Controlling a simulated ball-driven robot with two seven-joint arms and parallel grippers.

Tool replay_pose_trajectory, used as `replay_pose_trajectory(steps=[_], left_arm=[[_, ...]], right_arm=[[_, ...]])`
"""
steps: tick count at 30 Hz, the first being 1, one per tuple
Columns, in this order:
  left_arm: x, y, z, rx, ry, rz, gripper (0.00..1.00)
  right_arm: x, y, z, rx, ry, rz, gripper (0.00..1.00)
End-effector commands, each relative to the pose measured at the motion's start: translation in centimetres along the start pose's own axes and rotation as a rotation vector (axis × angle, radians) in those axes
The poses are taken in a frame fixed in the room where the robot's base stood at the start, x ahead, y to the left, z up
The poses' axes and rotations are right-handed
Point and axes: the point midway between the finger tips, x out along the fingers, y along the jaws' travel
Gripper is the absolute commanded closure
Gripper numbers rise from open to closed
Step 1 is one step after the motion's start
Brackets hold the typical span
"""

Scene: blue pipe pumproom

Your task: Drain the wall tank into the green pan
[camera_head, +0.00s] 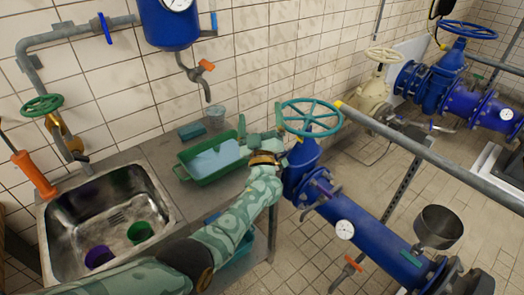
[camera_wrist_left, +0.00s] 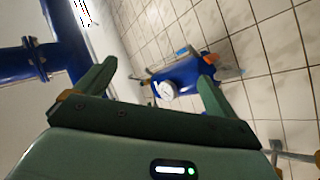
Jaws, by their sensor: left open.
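The blue wall tank (camera_head: 168,25) hangs at the top left, a gauge on its front. Below it is a drain tap with an orange handle (camera_head: 205,66) and a downturned spout (camera_head: 207,92); no stream shows. The green pan (camera_head: 184,173) sits on the steel bench, pale blue inside; I cannot tell whether that is liquid. My left gripper (camera_head: 260,130) is open and empty, right of the pan and below and right of the tap. The left wrist view shows the tank (camera_wrist_left: 185,75) beyond the spread fingers (camera_wrist_left: 153,82). My right gripper is not in view.
A sink (camera_head: 150,190) with purple and green cups lies left. A teal block (camera_head: 191,131) and a clear jar (camera_head: 214,117) stand behind the pan. A teal handwheel (camera_head: 310,113) on a blue valve is close right of my left gripper. A grey rail (camera_head: 430,155) crosses the right.

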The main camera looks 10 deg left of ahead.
Motion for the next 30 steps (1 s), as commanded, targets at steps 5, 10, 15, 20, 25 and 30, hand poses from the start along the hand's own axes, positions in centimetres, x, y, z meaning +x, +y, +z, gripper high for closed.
replay_pose_trajectory(steps=[5, 10, 15, 20, 25, 30], left_arm=[[-2.5, -1.6, 3.0, 0.054, -0.122, 0.025, 0.05], [-4.7, -2.7, 5.4, 0.094, -0.222, 0.044, 0.05], [-6.0, -3.5, 6.7, 0.118, -0.281, 0.054, 0.05], [-6.5, -3.7, 7.1, 0.125, -0.300, 0.057, 0.05], [-6.5, -3.7, 7.1, 0.125, -0.300, 0.057, 0.05], [-6.5, -3.7, 7.1, 0.125, -0.299, 0.057, 0.05]], right_arm=[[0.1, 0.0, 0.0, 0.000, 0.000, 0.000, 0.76], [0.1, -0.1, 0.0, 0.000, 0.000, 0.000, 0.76], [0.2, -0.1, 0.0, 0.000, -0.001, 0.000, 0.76], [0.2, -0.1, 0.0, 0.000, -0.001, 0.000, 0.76], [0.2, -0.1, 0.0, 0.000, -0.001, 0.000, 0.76], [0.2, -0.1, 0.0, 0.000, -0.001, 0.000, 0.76]])
